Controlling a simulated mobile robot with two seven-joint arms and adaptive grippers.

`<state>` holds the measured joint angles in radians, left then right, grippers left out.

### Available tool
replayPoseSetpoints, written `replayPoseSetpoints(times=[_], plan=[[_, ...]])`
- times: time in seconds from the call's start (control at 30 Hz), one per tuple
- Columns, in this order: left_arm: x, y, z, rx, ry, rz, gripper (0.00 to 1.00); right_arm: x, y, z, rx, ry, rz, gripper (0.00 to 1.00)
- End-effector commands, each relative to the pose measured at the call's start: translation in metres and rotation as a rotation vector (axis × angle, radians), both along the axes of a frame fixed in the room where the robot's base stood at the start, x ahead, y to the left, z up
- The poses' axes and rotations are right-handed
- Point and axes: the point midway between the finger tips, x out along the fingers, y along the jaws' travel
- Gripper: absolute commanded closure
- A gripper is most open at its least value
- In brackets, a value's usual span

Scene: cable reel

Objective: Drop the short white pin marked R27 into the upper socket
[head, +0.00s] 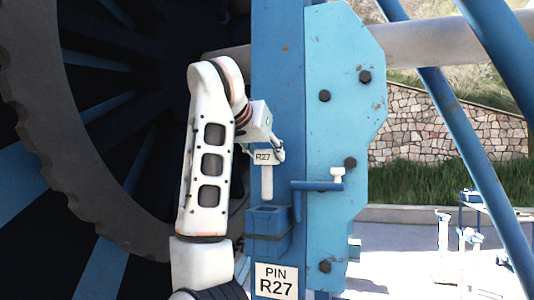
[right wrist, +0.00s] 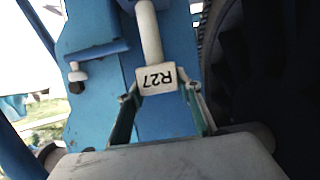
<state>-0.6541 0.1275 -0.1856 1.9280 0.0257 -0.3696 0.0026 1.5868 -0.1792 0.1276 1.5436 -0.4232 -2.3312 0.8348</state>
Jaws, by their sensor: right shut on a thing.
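The short white pin marked R27 (head: 266,180) hangs upright in the head view, its label on its wide head. My right gripper (head: 268,150) is shut on the pin's head. In the right wrist view the gripper's two fingers (right wrist: 159,91) sit on either side of the pin's head (right wrist: 155,79), and its shank runs toward the top of the picture. A blue socket block (head: 268,230) is fixed to the blue post below the pin. The pin's lower end is just above the block's open top; I cannot tell how well they line up in depth. My left gripper is not in view.
A sign reading PIN R27 (head: 276,282) is below the socket block. A blue bar with a white knob (head: 338,174) juts out just right of the pin. A bolted blue plate (head: 340,120) stands behind. The big dark reel (head: 90,190) fills the left.

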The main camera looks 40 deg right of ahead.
Motion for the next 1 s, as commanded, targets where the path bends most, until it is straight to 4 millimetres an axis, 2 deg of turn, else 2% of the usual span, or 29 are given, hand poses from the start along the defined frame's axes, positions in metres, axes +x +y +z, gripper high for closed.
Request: replayPoseSetpoints(times=[0.43,1.0], plan=[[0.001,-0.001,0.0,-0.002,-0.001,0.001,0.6,-0.001,0.001,0.0,0.0,-0.004,0.0,1.0],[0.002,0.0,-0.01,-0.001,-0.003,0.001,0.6,0.0,0.001,-0.018,0.0,-0.004,0.001,1.0]])
